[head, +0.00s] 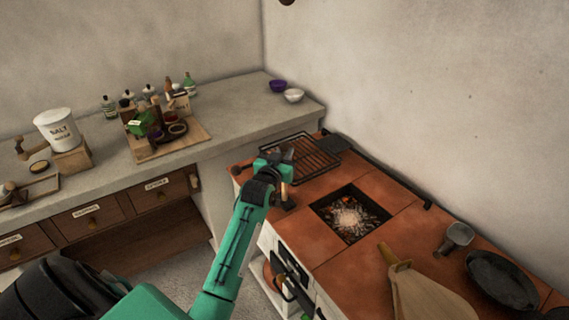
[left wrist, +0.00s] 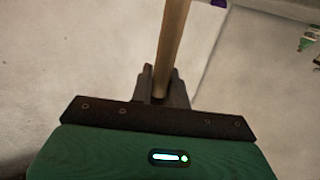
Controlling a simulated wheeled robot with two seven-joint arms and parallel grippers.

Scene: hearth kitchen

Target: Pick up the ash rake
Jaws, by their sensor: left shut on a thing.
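My left gripper (head: 275,168) is over the near left corner of the brick stove top. In the left wrist view the gripper (left wrist: 163,85) is shut on a round wooden handle (left wrist: 175,40), which I take to be the ash rake's. The handle runs up out of the top of that view. In the head view a short piece of pale wood (head: 284,190) shows just below the gripper. The rest of the rake is hidden or too small to make out. My right gripper is not in view.
A fire pit (head: 350,214) with glowing embers and ash lies right of the gripper. A black grill rack (head: 313,157) is behind it. Bellows (head: 425,292), a metal cup (head: 458,236) and a dark pan (head: 500,280) are at the right. A counter (head: 225,110) stands at the back left.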

